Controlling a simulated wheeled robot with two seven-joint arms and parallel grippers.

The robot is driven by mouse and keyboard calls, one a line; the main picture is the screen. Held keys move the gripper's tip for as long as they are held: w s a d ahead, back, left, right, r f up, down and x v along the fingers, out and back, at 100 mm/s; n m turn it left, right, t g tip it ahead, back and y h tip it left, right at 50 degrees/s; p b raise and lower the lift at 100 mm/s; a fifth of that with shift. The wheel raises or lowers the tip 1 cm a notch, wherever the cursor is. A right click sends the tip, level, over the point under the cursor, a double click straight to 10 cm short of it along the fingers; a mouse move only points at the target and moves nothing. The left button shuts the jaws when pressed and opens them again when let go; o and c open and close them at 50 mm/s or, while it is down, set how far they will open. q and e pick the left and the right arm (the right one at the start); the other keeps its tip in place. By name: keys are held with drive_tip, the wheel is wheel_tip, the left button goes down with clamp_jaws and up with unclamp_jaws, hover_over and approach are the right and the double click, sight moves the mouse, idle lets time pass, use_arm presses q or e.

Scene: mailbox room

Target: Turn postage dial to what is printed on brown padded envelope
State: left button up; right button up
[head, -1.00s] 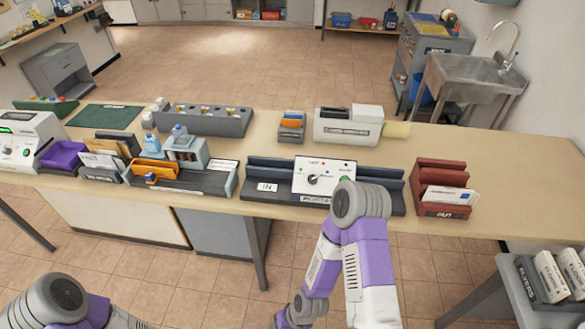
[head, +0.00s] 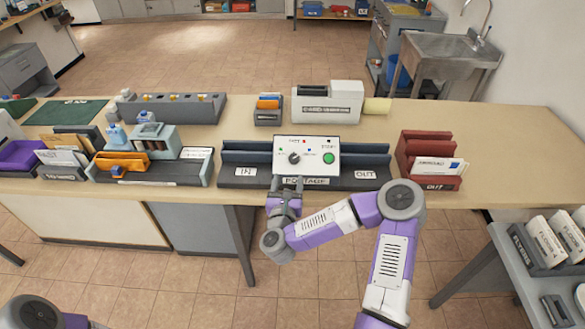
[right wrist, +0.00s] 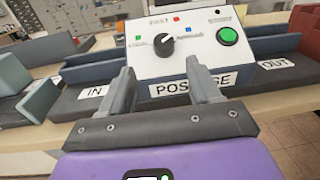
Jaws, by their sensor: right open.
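The postage machine is a white box (head: 318,150) on a dark base marked IN, POSTAGE and OUT. Its black dial (head: 294,158) is on the left of the sloped face, with a green button (head: 328,158) to its right. The right wrist view shows the dial (right wrist: 165,47) ringed by green, red and blue marks; its exact setting is too small to read. My right gripper (head: 288,183) is open and empty, just in front of and below the dial; its fingers (right wrist: 162,78) are apart from it. I cannot pick out a brown padded envelope. My left gripper is not in view.
A red rack (head: 428,160) marked OUT holds envelopes at right. At left stand a holder with an orange tray (head: 122,162) and a purple bin (head: 22,156). A white card machine (head: 328,102) stands behind. Bare table (head: 500,150) lies far right.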

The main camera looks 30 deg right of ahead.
sight(293, 160)
drive_tip(key=shift+m, duration=0.3)
drive_tip(key=x, duration=0.7)
drive_tip(key=shift+w+d+r, duration=0.1)
drive_tip(key=shift+d+r, duration=0.1)
drive_tip(key=shift+d, duration=0.2)
drive_tip(key=c, duration=1)
